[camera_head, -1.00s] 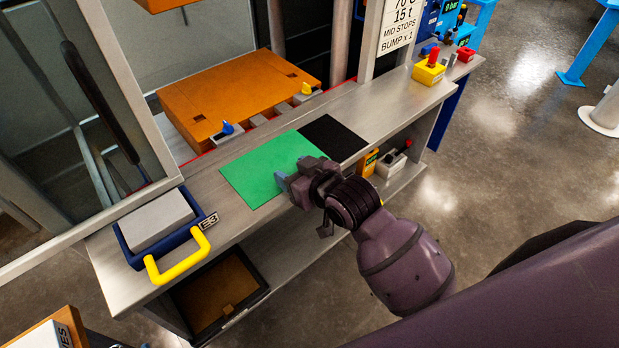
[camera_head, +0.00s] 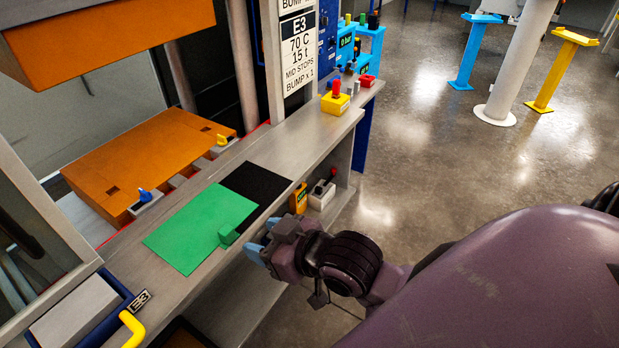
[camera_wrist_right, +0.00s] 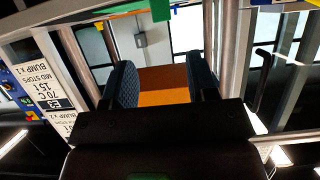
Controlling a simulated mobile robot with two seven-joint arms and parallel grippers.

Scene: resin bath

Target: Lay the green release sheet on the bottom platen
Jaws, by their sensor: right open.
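The green release sheet (camera_head: 190,225) lies flat on the grey bench, with a small raised green tab (camera_head: 229,237) at its front edge. The bottom platen (camera_head: 140,160) is the orange block behind the bench, and no sheet shows on it. My right gripper (camera_head: 258,252) is open and empty, just in front of the tab near the bench's front edge. Whether its fingertips touch the tab is unclear. In the right wrist view, an orange block (camera_wrist_right: 163,85) shows between the parted fingers, with nothing gripped. My left gripper is out of view.
A black sheet (camera_head: 256,182) lies beside the green one. The orange upper platen (camera_head: 110,35) hangs above. A blue tray (camera_head: 95,318) with a yellow handle stands at the near left. Blue and yellow knobs stand along the bottom platen's front. A yellow control box (camera_head: 335,103) sits farther right.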

